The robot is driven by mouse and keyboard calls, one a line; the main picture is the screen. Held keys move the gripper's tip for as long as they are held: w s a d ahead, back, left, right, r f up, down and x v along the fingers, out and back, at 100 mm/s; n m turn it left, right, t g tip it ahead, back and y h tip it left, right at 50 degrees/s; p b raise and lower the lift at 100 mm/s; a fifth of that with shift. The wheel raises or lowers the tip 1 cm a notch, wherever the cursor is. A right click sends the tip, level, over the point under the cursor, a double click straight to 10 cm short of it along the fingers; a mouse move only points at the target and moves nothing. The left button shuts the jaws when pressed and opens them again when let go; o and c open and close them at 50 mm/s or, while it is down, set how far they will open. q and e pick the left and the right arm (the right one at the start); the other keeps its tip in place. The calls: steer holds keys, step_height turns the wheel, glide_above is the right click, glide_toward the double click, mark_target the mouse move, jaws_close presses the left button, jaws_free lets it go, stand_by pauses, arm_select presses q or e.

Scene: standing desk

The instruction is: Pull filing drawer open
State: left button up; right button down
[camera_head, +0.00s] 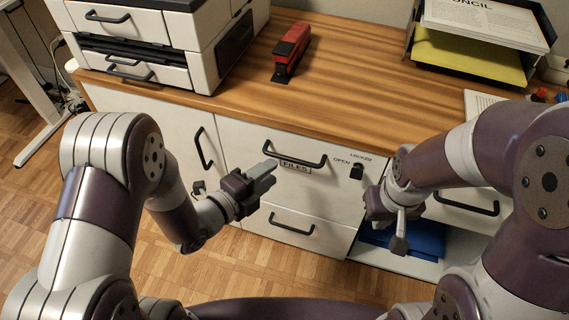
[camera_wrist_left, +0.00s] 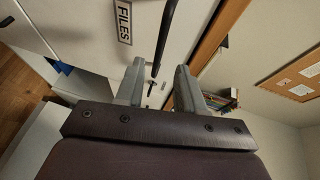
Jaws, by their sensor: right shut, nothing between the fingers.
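The white filing drawer (camera_head: 335,190) has a "FILES" label (camera_head: 295,167), and its front looks flush with the cabinet. Its black bar handle (camera_head: 298,161) is above the label. A black lock knob (camera_head: 357,172) sits between "OPEN" and "LOCKED" markings. My left gripper (camera_head: 268,172) is in front of the drawer's left part, just below the handle's left end. In the left wrist view its fingers (camera_wrist_left: 160,85) are apart, with the handle (camera_wrist_left: 165,35) reaching toward the gap; contact is unclear. My right gripper (camera_head: 399,238) is shut and empty, right of the drawer.
A lower drawer (camera_head: 290,222) and a left cabinet door (camera_head: 180,130) have black handles. A printer (camera_head: 165,40), red stapler (camera_head: 291,52) and paper tray (camera_head: 475,55) stand on the wooden desktop (camera_head: 350,75). A blue item (camera_head: 425,240) lies on an open shelf behind my right gripper.

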mark_target(288, 160)
arm_select(q)
steer(key=b+x, duration=0.1)
steer(key=x, duration=0.5)
steer(key=shift+w+d+f, duration=0.1)
steer(key=shift+w+d, duration=0.05)
jaws_close()
